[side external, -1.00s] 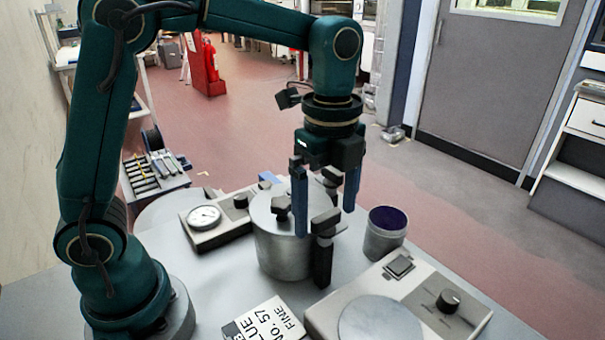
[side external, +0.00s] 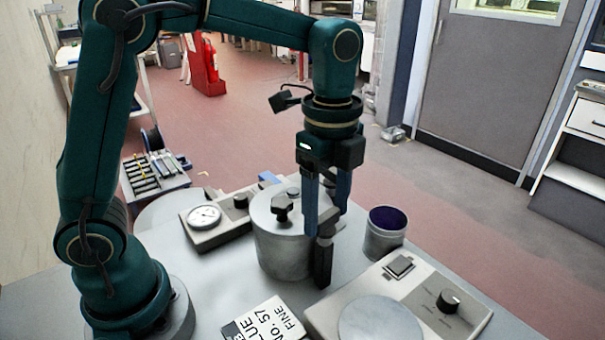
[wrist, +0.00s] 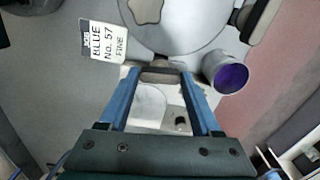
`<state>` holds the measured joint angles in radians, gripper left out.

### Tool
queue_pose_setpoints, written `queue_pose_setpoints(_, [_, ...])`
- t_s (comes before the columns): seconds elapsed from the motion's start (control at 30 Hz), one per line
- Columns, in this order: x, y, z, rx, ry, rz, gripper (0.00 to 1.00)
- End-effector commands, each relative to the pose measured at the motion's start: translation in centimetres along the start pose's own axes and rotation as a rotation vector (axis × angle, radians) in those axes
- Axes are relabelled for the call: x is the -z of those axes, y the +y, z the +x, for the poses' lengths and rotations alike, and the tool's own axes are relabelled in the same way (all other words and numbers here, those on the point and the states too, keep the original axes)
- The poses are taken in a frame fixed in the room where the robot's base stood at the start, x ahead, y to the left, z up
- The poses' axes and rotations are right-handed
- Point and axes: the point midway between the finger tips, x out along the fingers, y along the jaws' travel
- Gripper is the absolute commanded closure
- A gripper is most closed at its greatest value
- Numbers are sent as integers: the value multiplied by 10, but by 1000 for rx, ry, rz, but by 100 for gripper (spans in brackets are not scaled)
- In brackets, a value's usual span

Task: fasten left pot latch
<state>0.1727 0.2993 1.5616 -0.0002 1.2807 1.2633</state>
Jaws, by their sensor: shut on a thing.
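The grey metal pot (side external: 280,250) stands on the bench with its round lid on and a dark star-shaped knob (side external: 283,205) on top. A latch (side external: 323,262) with a dark upright body and a grey-brown head sits at the pot's near right side. My gripper (side external: 326,222) points down and is shut on the latch's head, one finger on each side. In the wrist view the latch head (wrist: 160,76) lies between the fingertips. A second latch (wrist: 244,18) shows at the lid's edge there. The fingers partly hide the lid in the side view.
A cup with purple contents (side external: 385,232) stands close right of the pot. A control unit with a round plate (side external: 440,305) is at the front right, a dial gauge unit (side external: 205,218) at left. A "BLUE No. 57 FINE" label (side external: 265,322) lies in front.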

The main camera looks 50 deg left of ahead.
Motion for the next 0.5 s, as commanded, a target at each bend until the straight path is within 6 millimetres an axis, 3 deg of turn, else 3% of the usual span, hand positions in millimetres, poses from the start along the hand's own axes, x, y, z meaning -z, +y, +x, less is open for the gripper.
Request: queue_pose_setpoints(0.5, [0,0,-1,0,-1,-468,91])
